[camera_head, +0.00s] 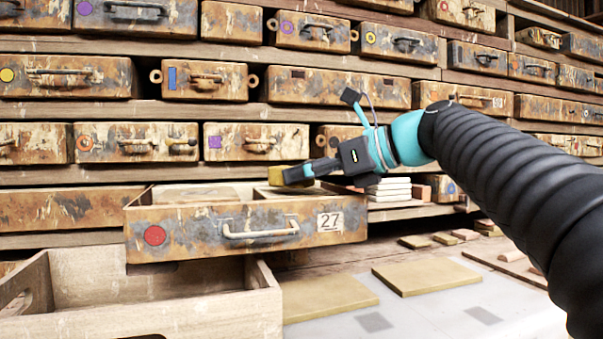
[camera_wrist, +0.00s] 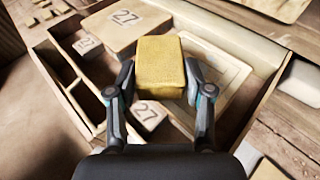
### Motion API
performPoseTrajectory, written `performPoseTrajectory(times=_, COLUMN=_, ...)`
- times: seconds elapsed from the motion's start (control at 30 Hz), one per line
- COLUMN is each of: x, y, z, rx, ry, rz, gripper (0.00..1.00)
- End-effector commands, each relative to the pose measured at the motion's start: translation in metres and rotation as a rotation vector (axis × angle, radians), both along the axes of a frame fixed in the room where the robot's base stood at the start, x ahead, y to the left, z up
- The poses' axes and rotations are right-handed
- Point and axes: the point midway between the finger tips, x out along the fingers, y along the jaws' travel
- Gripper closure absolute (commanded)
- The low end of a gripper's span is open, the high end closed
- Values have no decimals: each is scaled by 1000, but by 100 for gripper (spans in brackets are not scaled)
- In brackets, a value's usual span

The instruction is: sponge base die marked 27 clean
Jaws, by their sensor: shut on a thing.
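My gripper (camera_head: 305,172) is shut on a yellow sponge (camera_head: 284,176), over the pulled-out drawer (camera_head: 190,238) marked 27. In the wrist view the sponge (camera_wrist: 160,68) sits between both fingers. Beside it on the left lies a large tan block (camera_wrist: 112,30) marked 27, probably the base die, with its top partly in view. A small block (camera_wrist: 86,45) marked 27 lies to its left, another (camera_wrist: 150,108) below the sponge. A pale framed plate (camera_wrist: 222,72) lies to the right, partly hidden by the finger. I cannot tell whether the sponge touches anything.
An open wooden crate (camera_head: 150,320) stands in front of the drawer. Flat tan slabs (camera_head: 425,275) lie on the bench at right. White tiles (camera_head: 388,190) are stacked behind my gripper. Rusty drawers (camera_head: 70,77) fill the rack behind. Empty compartments (camera_wrist: 85,100) line the drawer's left side.

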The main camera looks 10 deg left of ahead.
Motion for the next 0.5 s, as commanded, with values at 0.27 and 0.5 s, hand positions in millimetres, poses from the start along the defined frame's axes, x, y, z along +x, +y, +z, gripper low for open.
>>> performPoseTrajectory(times=0.27, x=8, y=-13, z=0, rx=1, ry=-1, rz=-1, gripper=80)
performPoseTrajectory(times=0.5, x=15, y=-23, z=0, rx=0, ry=0, rz=-1, gripper=80)
